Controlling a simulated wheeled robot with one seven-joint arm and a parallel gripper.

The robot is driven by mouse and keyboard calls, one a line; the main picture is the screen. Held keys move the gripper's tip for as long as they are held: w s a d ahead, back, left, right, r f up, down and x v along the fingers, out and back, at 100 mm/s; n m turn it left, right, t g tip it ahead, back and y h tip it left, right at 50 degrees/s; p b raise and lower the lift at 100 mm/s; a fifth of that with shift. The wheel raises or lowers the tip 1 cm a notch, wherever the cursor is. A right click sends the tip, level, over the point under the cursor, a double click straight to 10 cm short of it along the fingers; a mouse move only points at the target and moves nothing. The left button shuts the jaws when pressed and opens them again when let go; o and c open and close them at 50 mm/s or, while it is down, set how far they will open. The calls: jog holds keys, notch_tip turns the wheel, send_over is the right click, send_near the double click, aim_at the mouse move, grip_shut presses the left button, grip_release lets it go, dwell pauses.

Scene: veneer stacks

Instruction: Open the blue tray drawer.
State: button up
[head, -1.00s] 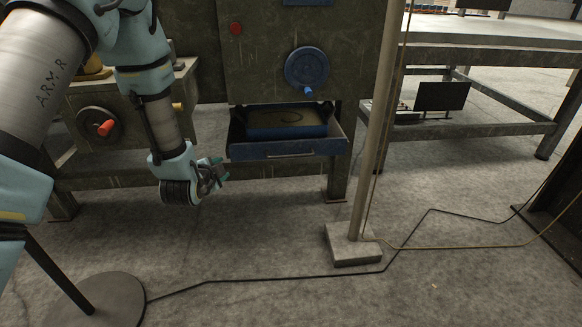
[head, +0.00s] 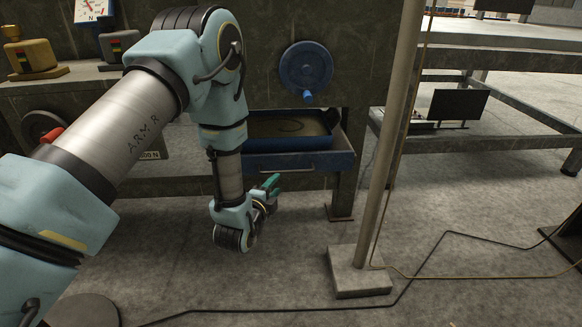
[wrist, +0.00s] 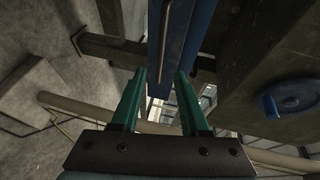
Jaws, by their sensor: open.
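The blue tray drawer (head: 325,162) is under the machine with the blue handwheel. It stands out from the frame, and a blue-rimmed tray with a dark curved mark shows inside it. A thin bar handle runs along its front. In the wrist view the green fingers of my gripper (wrist: 161,77) are apart with nothing held. The blue drawer front (wrist: 177,45) and its bar handle (wrist: 163,50) lie beyond the fingertips, roughly in line with the gap. Contact cannot be told.
A pale post (head: 388,150) on a square foot (head: 358,272) stands right of the drawer. Cables cross the floor. The blue handwheel (head: 306,66) sits above the drawer. A metal table (head: 500,62) stands at right.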

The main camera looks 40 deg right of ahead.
aim_at(287, 172)
jog(key=b+x, duration=0.1)
jog(key=x, duration=0.9)
jog(key=shift+w+d, duration=0.2)
jog(key=shift+d, duration=0.15)
grip_shut()
dwell(1.0)
